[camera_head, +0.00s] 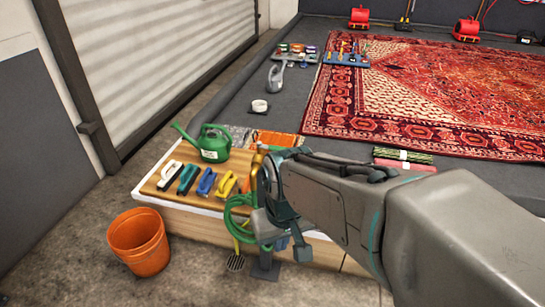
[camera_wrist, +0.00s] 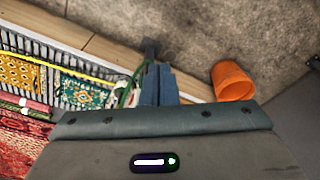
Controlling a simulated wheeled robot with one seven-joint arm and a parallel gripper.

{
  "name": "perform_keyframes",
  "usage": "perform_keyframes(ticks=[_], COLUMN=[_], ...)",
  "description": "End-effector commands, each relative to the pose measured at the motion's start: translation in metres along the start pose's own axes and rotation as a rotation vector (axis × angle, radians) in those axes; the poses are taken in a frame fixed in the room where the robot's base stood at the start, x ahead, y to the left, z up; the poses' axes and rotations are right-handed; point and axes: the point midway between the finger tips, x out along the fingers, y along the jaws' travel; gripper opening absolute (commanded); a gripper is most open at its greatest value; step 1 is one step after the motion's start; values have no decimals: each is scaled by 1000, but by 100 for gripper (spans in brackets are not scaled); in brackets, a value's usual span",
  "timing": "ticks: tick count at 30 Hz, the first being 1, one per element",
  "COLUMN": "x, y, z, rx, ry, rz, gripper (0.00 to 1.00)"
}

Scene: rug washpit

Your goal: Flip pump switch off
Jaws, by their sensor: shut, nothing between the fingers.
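My gripper (camera_wrist: 158,70) is shut and empty in the wrist view, its two blue-grey fingers together. In the head view my arm reaches in from the right and its wrist hangs over the front edge of the wooden bench. A dark shape (camera_wrist: 150,48) also shows just past my fingertips in the wrist view. I cannot make out the pump switch or its position; my wrist may hide it. I cannot tell whether the fingers touch anything.
An orange bucket (camera_head: 139,241) stands on the floor left of the bench (camera_head: 180,215). The bench bears several brushes and a green watering can (camera_head: 208,143). A red rug (camera_head: 420,95) lies behind.

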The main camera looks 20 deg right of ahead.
Motion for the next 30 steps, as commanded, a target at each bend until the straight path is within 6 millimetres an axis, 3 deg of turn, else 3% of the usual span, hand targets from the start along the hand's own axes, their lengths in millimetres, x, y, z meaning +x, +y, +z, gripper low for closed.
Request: perform_keyframes(ticks=[12, 17, 23, 30], x=[1, 15, 63, 134], y=[0, 7, 29, 65], z=[0, -14, -56, -111], rx=[1, 19, 56, 110], ry=[0, -1, -2, 27], rz=[1, 20, 45, -3], gripper=[0, 0, 0, 0])
